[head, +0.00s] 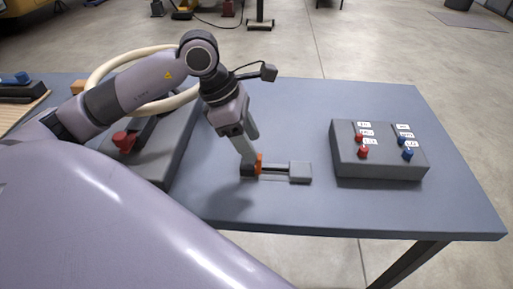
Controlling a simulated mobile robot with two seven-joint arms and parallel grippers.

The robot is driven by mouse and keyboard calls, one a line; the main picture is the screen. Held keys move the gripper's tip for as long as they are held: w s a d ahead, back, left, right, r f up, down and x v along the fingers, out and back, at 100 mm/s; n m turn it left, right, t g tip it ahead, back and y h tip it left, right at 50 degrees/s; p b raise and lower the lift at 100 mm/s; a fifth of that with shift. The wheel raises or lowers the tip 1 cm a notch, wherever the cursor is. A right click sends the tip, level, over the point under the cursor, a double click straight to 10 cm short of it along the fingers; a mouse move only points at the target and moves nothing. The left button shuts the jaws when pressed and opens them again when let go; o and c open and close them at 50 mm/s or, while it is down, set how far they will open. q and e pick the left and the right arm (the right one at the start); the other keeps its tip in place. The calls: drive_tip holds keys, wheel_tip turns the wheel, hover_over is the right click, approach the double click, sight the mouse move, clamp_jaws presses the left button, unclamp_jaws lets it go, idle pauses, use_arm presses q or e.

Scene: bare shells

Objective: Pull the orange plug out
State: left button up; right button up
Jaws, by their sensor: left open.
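The orange plug (259,163) is at the left part of a low dark fixture (276,168) with a grey block (300,172) at its right end. The fixture lies on the blue-grey table. My left gripper (250,158) points down at the plug from above and behind, with its fingertips right beside it. The fingers hide part of the plug and the fixture's left end. I cannot tell whether they touch the plug. My right gripper is not in the head view.
A grey box (378,158) with labelled red and blue knobs stands to the right on the table (450,205). The table front is clear.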

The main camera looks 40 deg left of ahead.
sight(256, 166)
use_arm(q)
drive_tip(key=shift+x, duration=2.2)
clamp_jaws()
drive_tip(key=shift+w+d, duration=0.45)
drive_tip(key=shift+d, duration=0.25)
drive_tip(key=shift+w+d, duration=0.4)
drive_tip(key=shift+d, duration=0.35)
drive_tip(key=shift+r, duration=0.1)
drive_tip(key=shift+c, duration=1.2)
unclamp_jaws()
drive_tip(key=shift+o, duration=1.2)
drive_tip(key=shift+w+d, duration=0.1)
drive_tip(key=shift+d, duration=0.05)
